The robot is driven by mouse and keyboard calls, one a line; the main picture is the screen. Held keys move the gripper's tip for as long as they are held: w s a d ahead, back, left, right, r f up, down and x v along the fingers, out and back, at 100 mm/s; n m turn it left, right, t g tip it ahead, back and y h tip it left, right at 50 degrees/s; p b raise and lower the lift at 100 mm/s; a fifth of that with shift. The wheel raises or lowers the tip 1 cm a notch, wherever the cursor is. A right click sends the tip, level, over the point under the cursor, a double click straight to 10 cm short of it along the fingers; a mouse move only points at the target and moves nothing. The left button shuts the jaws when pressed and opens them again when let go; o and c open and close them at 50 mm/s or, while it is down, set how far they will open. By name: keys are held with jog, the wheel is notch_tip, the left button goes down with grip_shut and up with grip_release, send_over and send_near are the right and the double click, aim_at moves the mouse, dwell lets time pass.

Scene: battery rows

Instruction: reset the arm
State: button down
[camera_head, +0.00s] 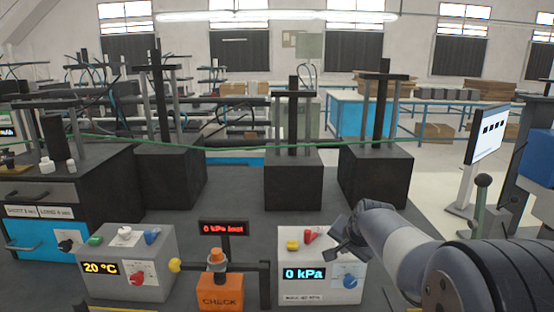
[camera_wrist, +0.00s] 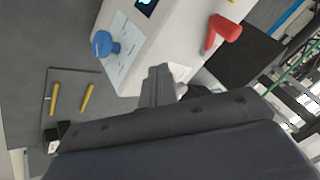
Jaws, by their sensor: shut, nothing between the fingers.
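My arm reaches in from the lower right of the head view, and my gripper (camera_head: 346,240) is shut and empty. It sits by the upper right corner of the white 0 kPa box (camera_head: 320,293). In the wrist view my gripper (camera_wrist: 160,82) shows dark fingers together in front of the white box (camera_wrist: 165,50). The red lever (camera_wrist: 222,32) is up and right of the fingers, and the blue knob (camera_wrist: 103,44) is to their left. I cannot tell whether the fingers touch the box.
Left of the white box stand an orange CHECK unit (camera_head: 220,291) and a grey 20 C box (camera_head: 128,262). Black press stands (camera_head: 293,182) rise behind. A monitor (camera_head: 487,133) and a ball-topped lever (camera_head: 483,181) are at right. Two yellow sticks (camera_wrist: 87,98) lie on the grey surface.

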jog(key=v, duration=0.9)
jog(key=shift+s+b, duration=0.3)
jog(key=shift+s, duration=0.3)
